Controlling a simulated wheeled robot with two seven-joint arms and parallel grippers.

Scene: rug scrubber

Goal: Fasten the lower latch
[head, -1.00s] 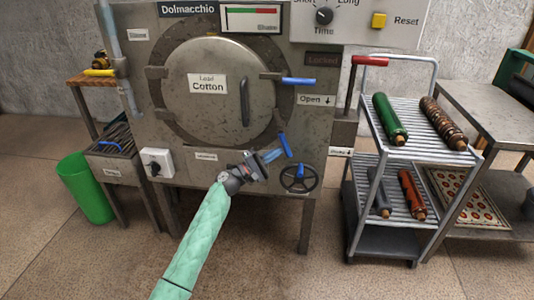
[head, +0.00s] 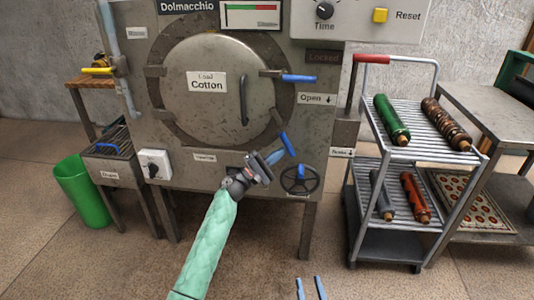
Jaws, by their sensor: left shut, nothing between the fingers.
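The round door (head: 205,110) of the grey machine is closed against its front. The lower latch (head: 286,144) is a bar with a blue handle at the door's lower right, slanting down to the right. The upper latch (head: 300,78) has a blue handle lying level, pointing right. My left gripper (head: 279,155) is shut and empty, its fingertips just left of the lower latch's handle end. I cannot tell whether they touch it. My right gripper (head: 310,288) shows only two blue fingertips, spread apart, at the bottom edge, well below the machine.
A dark handwheel (head: 300,180) sits just below right of the lower latch. A metal rack cart (head: 402,176) with rolled rugs is at the right. A green bin (head: 82,190) stands at the left.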

